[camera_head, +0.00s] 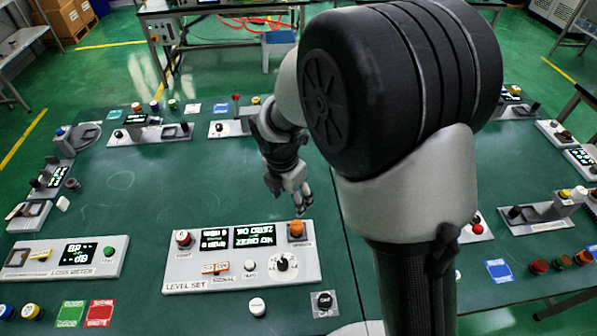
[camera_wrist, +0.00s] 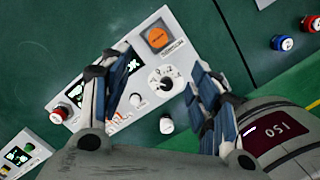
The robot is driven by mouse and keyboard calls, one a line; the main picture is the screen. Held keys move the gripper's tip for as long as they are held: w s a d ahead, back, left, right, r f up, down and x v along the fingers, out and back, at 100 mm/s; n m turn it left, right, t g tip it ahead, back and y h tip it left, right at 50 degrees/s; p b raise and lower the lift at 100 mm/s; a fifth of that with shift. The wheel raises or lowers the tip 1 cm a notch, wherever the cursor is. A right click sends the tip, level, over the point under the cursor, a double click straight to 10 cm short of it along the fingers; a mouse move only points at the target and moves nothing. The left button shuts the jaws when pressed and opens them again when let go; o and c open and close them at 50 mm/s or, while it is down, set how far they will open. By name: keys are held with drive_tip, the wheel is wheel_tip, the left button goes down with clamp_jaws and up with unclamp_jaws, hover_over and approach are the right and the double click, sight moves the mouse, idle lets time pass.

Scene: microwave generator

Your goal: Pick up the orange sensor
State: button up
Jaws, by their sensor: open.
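The orange sensor (camera_head: 296,229) is a small orange piece on a dark square base at the upper right corner of the white LEVEL SET panel (camera_head: 190,284). In the wrist view the orange sensor (camera_wrist: 158,38) shows from above as an orange face in a dark square, beyond my fingertips. My gripper (camera_head: 290,200) is open and empty, pointing down above the table just behind the panel. In the wrist view my gripper (camera_wrist: 157,75) has its fingers spread on either side of the panel's dial, apart from the sensor. Nothing covers the sensor.
The panel also bears a red button (camera_head: 183,238), screens and a white dial (camera_head: 283,263). A white knob (camera_head: 257,306) and a grey block (camera_head: 324,303) stand in front. The LOSS METER panel (camera_head: 65,258) is to the left.

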drive_tip(key=f, duration=0.1)
drive_tip(key=b, duration=0.4)
hover_over(297, 225)
drive_tip(key=shift+n, duration=0.4)
drive_tip(key=f, duration=1.1)
drive_tip(key=shift+s+a+f, duration=0.35)
drive_tip(key=shift+a, duration=0.05)
drive_tip(key=f+b, duration=0.1)
drive_tip(key=f, duration=0.2)
drive_tip(key=w+f+b, duration=0.1)
drive_tip(key=f, duration=0.1)
drive_tip(key=shift+d+f+b, duration=0.25)
drive_tip(key=shift+d+b, duration=0.1)
drive_tip(key=shift+r, duration=0.1)
drive_tip(key=shift+s, duration=0.1)
drive_tip(key=shift+c, duration=0.5)
drive_tip(key=c, duration=1.1)
